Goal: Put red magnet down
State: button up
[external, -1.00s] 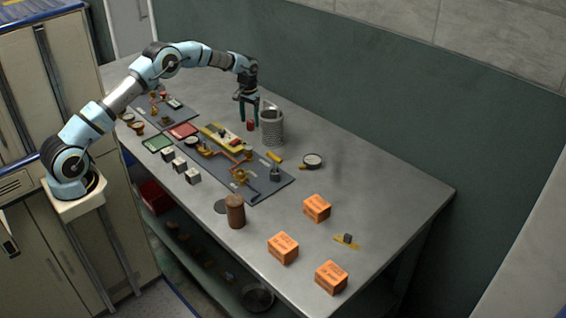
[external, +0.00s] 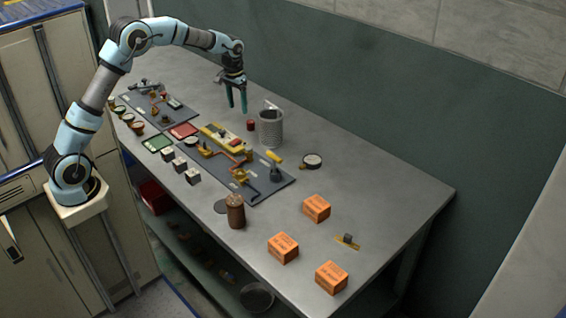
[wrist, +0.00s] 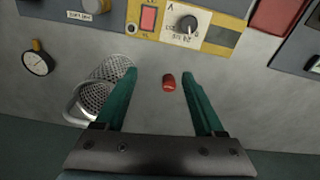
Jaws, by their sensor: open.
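The red magnet (external: 250,126) is a small red cylinder standing on the grey table, just left of the perforated metal cup. In the wrist view the red magnet (wrist: 169,81) shows between my finger lines, beyond the fingertips. My gripper (external: 237,109) is open and empty, raised above and a little behind the magnet, not touching it. In the wrist view my gripper (wrist: 160,74) shows its two teal fingers spread wide.
The metal cup (external: 271,129) with a handle stands close to the right of the magnet. A panel board (external: 262,187) with valves and a yellow unit lies in front. Orange boxes (external: 283,248) and a brown bottle (external: 236,212) stand nearer.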

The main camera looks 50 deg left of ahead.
jog(key=s+d+f+m, duration=0.1)
jog(key=s+f, duration=0.1)
jog(key=s, duration=1.4)
jog(key=s+d+f+m+t, duration=0.1)
jog(key=s+d+f, duration=0.1)
jog(key=s, duration=1.4)
jog(key=shift+f+m, duration=0.15)
jog(key=shift+m, duration=0.15)
